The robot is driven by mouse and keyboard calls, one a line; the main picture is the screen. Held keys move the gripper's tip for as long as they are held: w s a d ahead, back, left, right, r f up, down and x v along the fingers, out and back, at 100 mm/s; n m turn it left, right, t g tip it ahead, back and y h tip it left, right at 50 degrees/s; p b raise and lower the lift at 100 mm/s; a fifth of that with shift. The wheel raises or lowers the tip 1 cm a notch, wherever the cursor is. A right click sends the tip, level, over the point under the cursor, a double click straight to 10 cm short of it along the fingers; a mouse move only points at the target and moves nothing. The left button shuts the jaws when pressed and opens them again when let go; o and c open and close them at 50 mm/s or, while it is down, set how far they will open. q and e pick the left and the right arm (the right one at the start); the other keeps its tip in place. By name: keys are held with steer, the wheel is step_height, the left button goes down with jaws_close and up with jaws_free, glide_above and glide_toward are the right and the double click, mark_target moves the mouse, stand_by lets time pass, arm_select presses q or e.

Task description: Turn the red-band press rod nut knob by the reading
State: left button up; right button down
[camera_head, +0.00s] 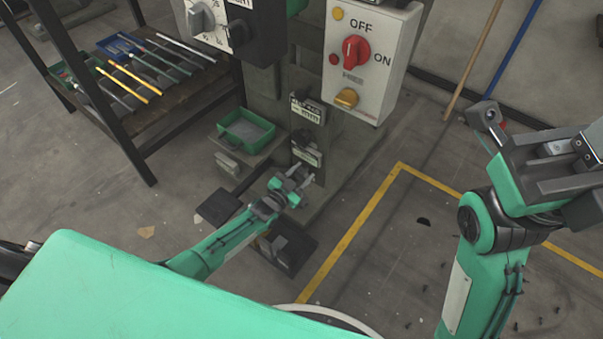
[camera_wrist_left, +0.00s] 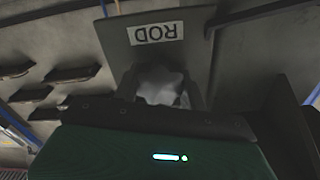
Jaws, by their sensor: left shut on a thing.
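My left gripper (camera_head: 292,185) is at the lower front of the press column (camera_head: 335,150), just below a small labelled plate. In the left wrist view, a plate marked ROD (camera_wrist_left: 157,34) appears upside down behind the gripper. A pale, blurred rod nut knob (camera_wrist_left: 160,86) shows between the dark fingers, and the gripper is shut on it. The gripper mostly hides the knob in the head view. No red band can be made out.
A white control box (camera_head: 372,60) with a red OFF/ON switch (camera_head: 356,52) is above the column. A dial box (camera_head: 215,22) is at the top left. A green bin (camera_head: 245,130) stands left of the column. A rack (camera_head: 150,85) holds rods.

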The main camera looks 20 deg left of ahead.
arm_select(q)
steer(key=shift+n, duration=1.2)
steer(key=shift+f+n, duration=0.1)
steer(key=shift+n, duration=0.9)
steer(key=o, duration=1)
